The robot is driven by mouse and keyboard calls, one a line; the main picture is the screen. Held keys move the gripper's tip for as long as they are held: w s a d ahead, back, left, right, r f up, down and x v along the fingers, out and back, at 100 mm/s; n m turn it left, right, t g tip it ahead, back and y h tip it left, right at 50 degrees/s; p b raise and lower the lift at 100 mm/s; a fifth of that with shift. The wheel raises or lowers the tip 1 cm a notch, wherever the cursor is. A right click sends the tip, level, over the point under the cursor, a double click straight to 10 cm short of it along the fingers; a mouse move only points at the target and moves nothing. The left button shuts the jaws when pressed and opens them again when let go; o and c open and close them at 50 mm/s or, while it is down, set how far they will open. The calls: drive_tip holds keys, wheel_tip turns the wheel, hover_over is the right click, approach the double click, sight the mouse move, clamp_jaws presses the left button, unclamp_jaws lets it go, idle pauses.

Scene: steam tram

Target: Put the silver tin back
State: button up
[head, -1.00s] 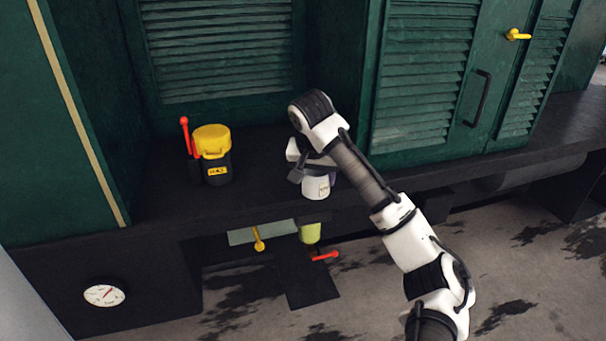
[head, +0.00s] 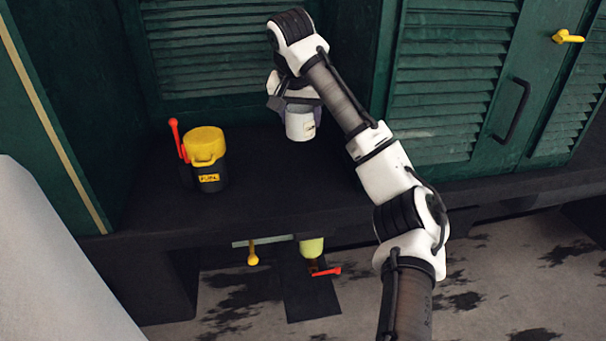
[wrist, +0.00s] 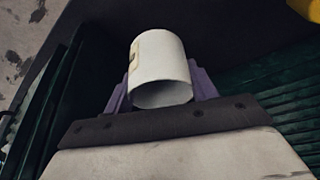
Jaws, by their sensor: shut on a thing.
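The tin is a pale silver-white cylinder (head: 300,125) with a small light label, on the black shelf's right part in the head view. My gripper (head: 291,100) is shut on it from above and behind. In the wrist view the tin (wrist: 160,72) sits between the two purple-grey fingers of my gripper (wrist: 160,90), its near end facing the camera. The tin looks upright in the head view. I cannot tell whether its base touches the shelf or hangs just above it.
A black and yellow canister (head: 207,160) with a red lever (head: 177,140) stands on the black shelf (head: 270,190) to the left. Green louvred panels (head: 225,55) rise behind, and a green door (head: 500,90) is at right. A yellow-handled fitting (head: 253,256) and red lever (head: 326,272) are below.

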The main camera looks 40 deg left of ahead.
wheel_tip(320, 180, down, 15)
drive_tip(key=shift+f+p, duration=0.2)
drive_tip(key=shift+p, duration=0.75)
drive_tip(key=shift+f, duration=0.15)
drive_tip(key=o, duration=1)
drive_tip(key=shift+o, duration=0.5)
